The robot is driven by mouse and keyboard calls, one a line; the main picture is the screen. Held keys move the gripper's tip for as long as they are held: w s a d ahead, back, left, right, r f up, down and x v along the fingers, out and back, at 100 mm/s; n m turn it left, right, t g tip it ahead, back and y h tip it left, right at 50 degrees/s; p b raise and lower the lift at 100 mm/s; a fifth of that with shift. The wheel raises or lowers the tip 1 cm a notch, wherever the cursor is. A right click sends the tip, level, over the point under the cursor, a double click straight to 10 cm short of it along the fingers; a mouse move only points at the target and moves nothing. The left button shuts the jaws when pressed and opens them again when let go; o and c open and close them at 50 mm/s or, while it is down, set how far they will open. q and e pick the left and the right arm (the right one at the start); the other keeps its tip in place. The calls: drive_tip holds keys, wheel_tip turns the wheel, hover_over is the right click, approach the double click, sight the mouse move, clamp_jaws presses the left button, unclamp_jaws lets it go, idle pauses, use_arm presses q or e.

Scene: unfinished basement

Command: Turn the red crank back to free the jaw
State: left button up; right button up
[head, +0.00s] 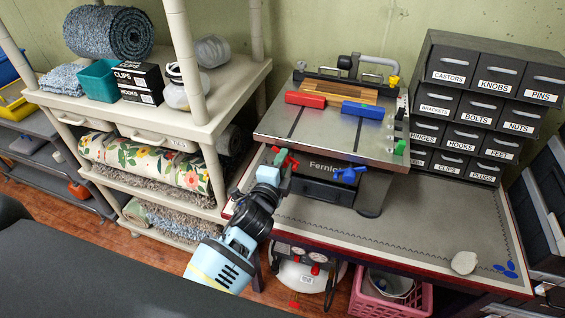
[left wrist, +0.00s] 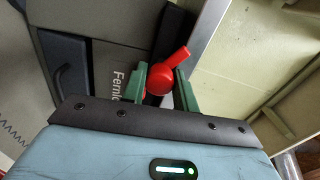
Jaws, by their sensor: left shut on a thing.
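The red crank (head: 285,159) is on the front of the metal-topped bench machine (head: 330,130), left of the "Fernlo..." label. My left gripper (head: 277,171) is shut on it. In the left wrist view the crank (left wrist: 164,78) sits between the green fingers (left wrist: 158,88), its handle pointing up and right. A blue crank (head: 349,174) is on the same front, to the right. A red bar (head: 305,99) and a blue bar (head: 363,110) lie on the machine's top by wooden strips (head: 345,90). I cannot tell which part is the jaw. My right gripper is not in view.
The machine stands on a grey workbench (head: 430,240) with a pale lump at its right front. Labelled drawers (head: 470,110) stand at the right. A cream shelf (head: 200,125) with rugs and boxes stands close at the left. A pink crate (head: 395,300) is below.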

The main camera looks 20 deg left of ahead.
use_arm(q)
drive_tip(key=o, duration=0.8)
drive_tip(key=shift+w+a+r, duration=0.1)
drive_tip(key=shift+a+r, duration=0.05)
drive_tip(key=shift+a, duration=0.1)
drive_tip(key=shift+c, duration=0.2)
drive_tip(key=shift+o, duration=1)
drive_tip(key=shift+d, duration=0.1)
drive_tip(key=s, duration=0.8)
drive_tip(key=shift+a+b, duration=0.25)
drive_tip(key=shift+b, duration=0.1)
